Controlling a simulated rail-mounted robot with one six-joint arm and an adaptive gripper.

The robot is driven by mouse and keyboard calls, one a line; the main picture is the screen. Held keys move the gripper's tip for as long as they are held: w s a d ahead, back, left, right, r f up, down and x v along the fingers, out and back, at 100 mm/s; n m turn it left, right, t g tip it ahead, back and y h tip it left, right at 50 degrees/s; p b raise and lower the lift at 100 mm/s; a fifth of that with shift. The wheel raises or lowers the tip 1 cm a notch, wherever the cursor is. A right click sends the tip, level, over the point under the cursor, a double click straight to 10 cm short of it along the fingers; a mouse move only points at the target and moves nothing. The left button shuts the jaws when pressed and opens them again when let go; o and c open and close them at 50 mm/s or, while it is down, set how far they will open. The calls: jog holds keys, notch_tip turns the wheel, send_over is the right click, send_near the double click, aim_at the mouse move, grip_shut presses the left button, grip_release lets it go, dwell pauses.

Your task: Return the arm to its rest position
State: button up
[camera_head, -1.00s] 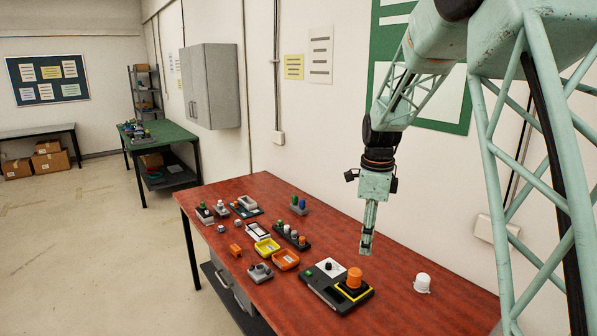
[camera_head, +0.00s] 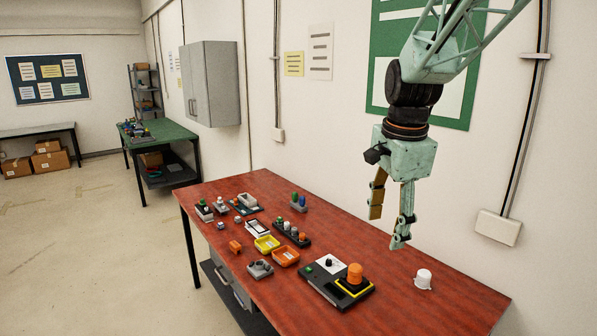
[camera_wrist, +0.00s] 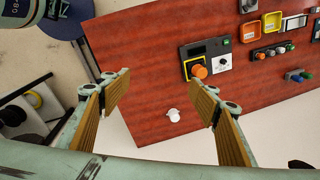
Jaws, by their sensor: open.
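My gripper (camera_head: 389,212) hangs open and empty above the right part of the red table (camera_head: 420,306), in front of the wall. Its two fingers point down and stand apart. In the wrist view my gripper (camera_wrist: 160,95) shows both fingers spread, with a white domed piece (camera_wrist: 173,115) on the table beyond and between them. That white piece also shows in the head view (camera_head: 423,279), below and right of the fingertips. Nothing is held between the fingers.
A black box with an orange knob (camera_head: 355,274) stands on the table left of the white piece. Yellow (camera_head: 266,244) and orange (camera_head: 286,257) trays and several small devices lie farther left. The right end of the table is mostly clear. A wall box (camera_head: 498,227) is at right.

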jog(key=s+r+n+t+b, duration=0.15)
jog(key=s+n, duration=0.25)
jog(key=s, duration=0.6)
jog(key=s+r+n+b, duration=0.1)
jog(key=s+r+n, duration=0.25)
jog(key=s, duration=0.65)
jog(key=s+f+n+b, duration=0.2)
jog(key=s+f+n, duration=0.2)
jog(key=s, duration=1.4)
jog(key=n, duration=0.3)
jog(key=shift+s+f+n+t, duration=0.15)
jog(key=shift+s+n+t, duration=0.1)
jog(key=shift+n+t, duration=0.1)
jog(key=shift+c, duration=0.7)
